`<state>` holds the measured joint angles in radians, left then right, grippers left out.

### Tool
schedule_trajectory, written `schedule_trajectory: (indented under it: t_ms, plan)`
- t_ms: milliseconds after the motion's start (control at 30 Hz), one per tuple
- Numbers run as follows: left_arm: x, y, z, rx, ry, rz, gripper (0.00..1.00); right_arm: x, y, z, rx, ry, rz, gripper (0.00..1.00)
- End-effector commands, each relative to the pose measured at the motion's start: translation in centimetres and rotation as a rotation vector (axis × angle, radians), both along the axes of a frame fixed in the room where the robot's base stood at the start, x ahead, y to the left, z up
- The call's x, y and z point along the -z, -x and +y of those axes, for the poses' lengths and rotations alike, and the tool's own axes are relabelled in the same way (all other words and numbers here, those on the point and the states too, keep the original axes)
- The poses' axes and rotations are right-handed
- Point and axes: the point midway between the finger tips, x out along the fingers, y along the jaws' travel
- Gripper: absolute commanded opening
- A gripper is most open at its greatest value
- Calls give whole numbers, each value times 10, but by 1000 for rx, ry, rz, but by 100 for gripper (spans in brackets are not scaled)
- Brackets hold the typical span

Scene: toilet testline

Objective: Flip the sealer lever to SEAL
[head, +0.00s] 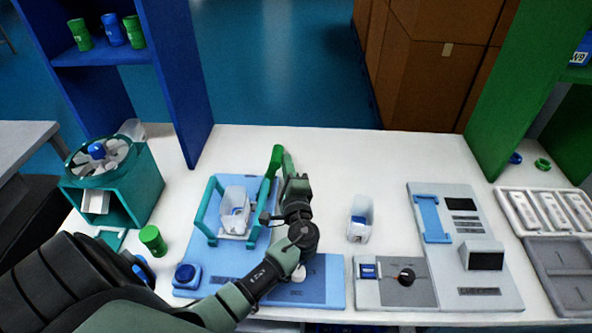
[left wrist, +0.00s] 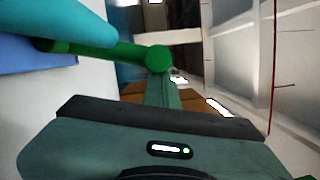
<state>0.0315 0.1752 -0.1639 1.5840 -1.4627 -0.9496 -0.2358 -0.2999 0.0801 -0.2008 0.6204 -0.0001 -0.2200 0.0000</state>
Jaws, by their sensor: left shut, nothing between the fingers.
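The sealer (head: 213,193) has a teal frame on a light blue base, with a clear cup holding a blue-and-white item inside it. Its bright green lever (head: 275,158) stands at the frame's far right side. In the left wrist view the lever (left wrist: 95,50) runs across the upper left to a round end. My left gripper (head: 287,163) is shut and empty, its tips close beside the lever on the right. I cannot tell whether they touch. In the left wrist view, my gripper (left wrist: 160,92) reaches up towards the lever's round end. No SEAL marking is readable. My right gripper is out of view.
A second clear cup (head: 360,218) stands right of the sealer. A grey panel with a black knob (head: 406,277) and a label station (head: 470,207) lie further right. A green can (head: 152,240) and a blue button (head: 187,275) are at left. The back middle table is clear.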

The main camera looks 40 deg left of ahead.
Motion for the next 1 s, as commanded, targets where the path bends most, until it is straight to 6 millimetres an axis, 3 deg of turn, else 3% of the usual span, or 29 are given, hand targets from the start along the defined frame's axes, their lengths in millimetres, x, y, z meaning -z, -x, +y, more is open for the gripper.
schedule_trajectory:
  t_ms: [300,567,1000]
  plan:
    - [-15,22,34,-4,480,-298,0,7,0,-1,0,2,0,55]
    - [-17,38,61,-3,473,-290,0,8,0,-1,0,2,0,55]
    - [-10,58,94,-2,723,-442,0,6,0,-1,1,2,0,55]
